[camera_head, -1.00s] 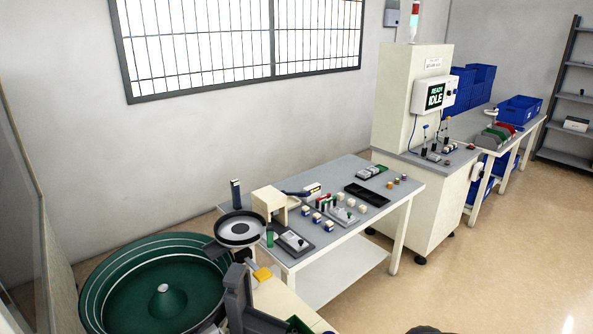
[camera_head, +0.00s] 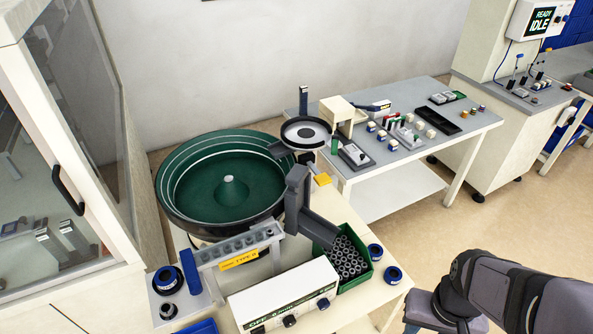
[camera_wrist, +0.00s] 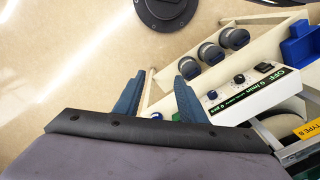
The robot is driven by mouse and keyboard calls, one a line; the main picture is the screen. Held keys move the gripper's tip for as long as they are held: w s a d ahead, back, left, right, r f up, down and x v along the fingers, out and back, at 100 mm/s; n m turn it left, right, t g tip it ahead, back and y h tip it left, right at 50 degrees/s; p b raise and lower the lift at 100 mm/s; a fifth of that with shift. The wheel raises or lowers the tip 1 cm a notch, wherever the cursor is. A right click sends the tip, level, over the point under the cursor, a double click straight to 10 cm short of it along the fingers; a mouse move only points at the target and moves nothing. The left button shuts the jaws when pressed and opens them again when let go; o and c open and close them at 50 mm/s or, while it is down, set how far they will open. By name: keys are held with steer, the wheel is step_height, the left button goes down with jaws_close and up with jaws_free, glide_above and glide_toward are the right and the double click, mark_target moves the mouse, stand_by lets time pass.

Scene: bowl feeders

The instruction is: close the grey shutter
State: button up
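A dark grey upright plate (camera_head: 297,195) stands at the right rim of the green bowl feeder (camera_head: 185,178) in the head view. A grey sloping trough (camera_head: 320,229) runs from its foot toward the green bin. I cannot tell for sure which grey part is the shutter, or how far it is open. My gripper (camera_wrist: 160,77) shows in the wrist view with its two blue fingers apart and nothing between them. It is away from the feeder's grey parts. In the head view only my arm shows, at the lower right.
A white control box (camera_head: 283,298) with knobs stands in front of the feeder. A green bin (camera_head: 371,272) of grey cylinders is beside it. A glazed cabinet (camera_head: 140,215) bounds the left. Open floor (camera_head: 440,225) lies right of the feeder table.

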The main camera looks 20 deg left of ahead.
steer(key=shift+a, duration=0.1)
steer(key=c, duration=0.5)
steer(key=shift+a, duration=0.25)
jaws_close()
steer(key=w+a+r+n+t+y+p, duration=0.1)
steer(key=w+a+n+t, duration=0.25)
steer(key=w+a, duration=0.4)
steer(key=w+a+r+n+t+y, duration=0.1)
steer(key=w+a+n+t+y, duration=0.2)
steer(key=w+a, duration=0.45)
steer(key=w+a+r+n+t+y, duration=0.1)
steer(key=w+a+r+t+y, duration=0.1)
steer(key=a+r, duration=0.3)
steer(key=w+a+r+n+t+y, duration=0.1)
steer(key=w+a+r+y, duration=0.3)
steer(key=r, duration=0.5)
steer(key=shift+w+a+r+t+y, duration=0.15)
steer(key=shift+a+r+t+y, duration=0.2)
steer(key=shift+a+t, duration=0.45)
